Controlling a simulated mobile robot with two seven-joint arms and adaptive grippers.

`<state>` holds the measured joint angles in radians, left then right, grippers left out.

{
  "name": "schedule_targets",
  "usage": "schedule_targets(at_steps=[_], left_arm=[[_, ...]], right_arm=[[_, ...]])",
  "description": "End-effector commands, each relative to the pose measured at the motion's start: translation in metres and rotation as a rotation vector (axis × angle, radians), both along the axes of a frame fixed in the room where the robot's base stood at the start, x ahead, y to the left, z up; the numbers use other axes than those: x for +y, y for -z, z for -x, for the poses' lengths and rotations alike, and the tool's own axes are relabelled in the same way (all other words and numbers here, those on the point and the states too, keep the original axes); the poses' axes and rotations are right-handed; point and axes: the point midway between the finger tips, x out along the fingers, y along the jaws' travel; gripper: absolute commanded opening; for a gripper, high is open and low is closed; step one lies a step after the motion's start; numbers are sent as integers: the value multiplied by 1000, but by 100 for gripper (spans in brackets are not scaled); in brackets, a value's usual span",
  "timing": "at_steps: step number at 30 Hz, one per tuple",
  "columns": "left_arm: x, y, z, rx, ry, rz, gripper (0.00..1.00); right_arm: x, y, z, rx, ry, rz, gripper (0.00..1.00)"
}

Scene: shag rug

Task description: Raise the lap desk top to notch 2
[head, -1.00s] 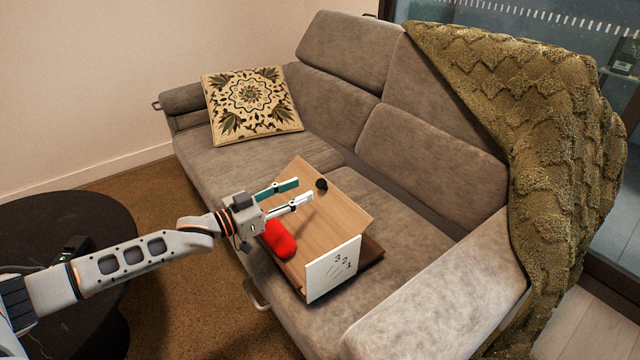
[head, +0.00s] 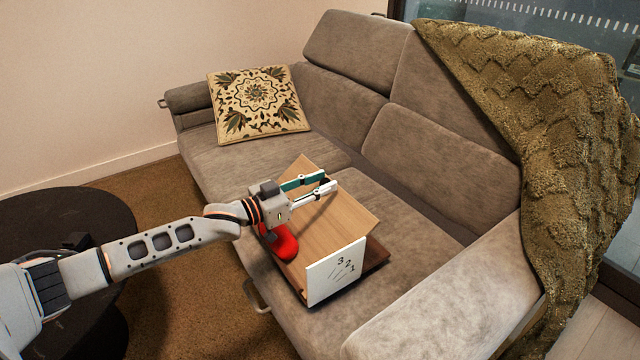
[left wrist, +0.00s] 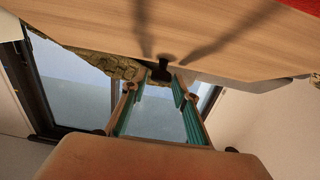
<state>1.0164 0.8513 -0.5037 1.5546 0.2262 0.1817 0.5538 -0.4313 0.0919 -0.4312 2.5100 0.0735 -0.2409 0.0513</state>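The lap desk sits on the sofa seat, its light wood top (head: 340,222) sloping above a dark base (head: 376,254). A white side plate (head: 335,272) bears the numbers 3, 2, 1 with slanted lines; I cannot tell which one the top matches. A black knob (left wrist: 162,72) stands on the top near its edge; in the head view my fingers largely hide it. My left gripper (head: 331,183) is over the top with its fingers apart. In the left wrist view the knob lies between the fingertips (left wrist: 155,86), with no clear contact. My right gripper is not in view.
A red rounded thing (head: 281,243) lies on the desk's near-left part, beneath my left wrist. A patterned cushion (head: 258,102) leans at the sofa's far left. An olive knitted throw (head: 560,130) covers the right side. A dark round table (head: 70,225) stands at left.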

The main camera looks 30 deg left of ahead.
Motion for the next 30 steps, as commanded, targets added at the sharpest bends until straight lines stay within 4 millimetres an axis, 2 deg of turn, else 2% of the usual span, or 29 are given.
schedule_targets(at_steps=[1,2,3,15,23,24,26,30], left_arm=[[0,0,0,0,0,0,11],[0,0,0,0,0,0,3],[0,0,0,0,0,0,0],[4,-11,11,-65,0,30,0],[4,-9,12,-69,1,30,0],[4,-9,12,-68,1,30,22],[5,-9,12,-68,1,30,37],[5,-10,12,-68,0,30,37]], right_arm=[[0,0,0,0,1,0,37],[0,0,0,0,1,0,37],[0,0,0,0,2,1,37],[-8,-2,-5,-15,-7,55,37],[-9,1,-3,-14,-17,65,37],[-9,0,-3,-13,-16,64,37],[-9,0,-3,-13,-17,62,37],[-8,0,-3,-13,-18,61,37]])
